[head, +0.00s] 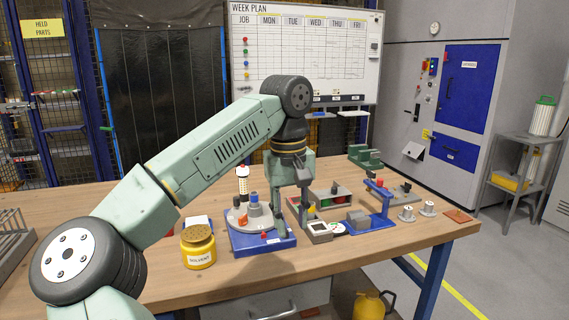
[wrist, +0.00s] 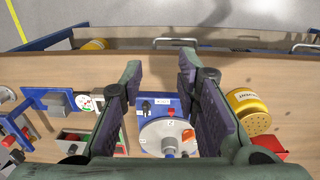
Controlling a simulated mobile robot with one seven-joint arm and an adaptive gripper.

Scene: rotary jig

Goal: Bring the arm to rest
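My gripper (head: 291,215) is open and empty, pointing down over the bench beside the rotary jig. In the wrist view its two fingers (wrist: 158,72) are spread wide with nothing between the tips. The rotary jig (head: 260,240) is a blue base with a round grey turntable that carries a blue-topped grey part and red-orange pieces. My arm reaches across the bench from the lower left.
A yellow solvent pot (head: 198,248) stands left of the jig. A dial gauge (head: 338,228), a blue stand (head: 380,205), a parts bin (head: 325,197) and small grey spools (head: 407,214) lie to the right. The wooden bench (head: 440,232) is clear along its front right.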

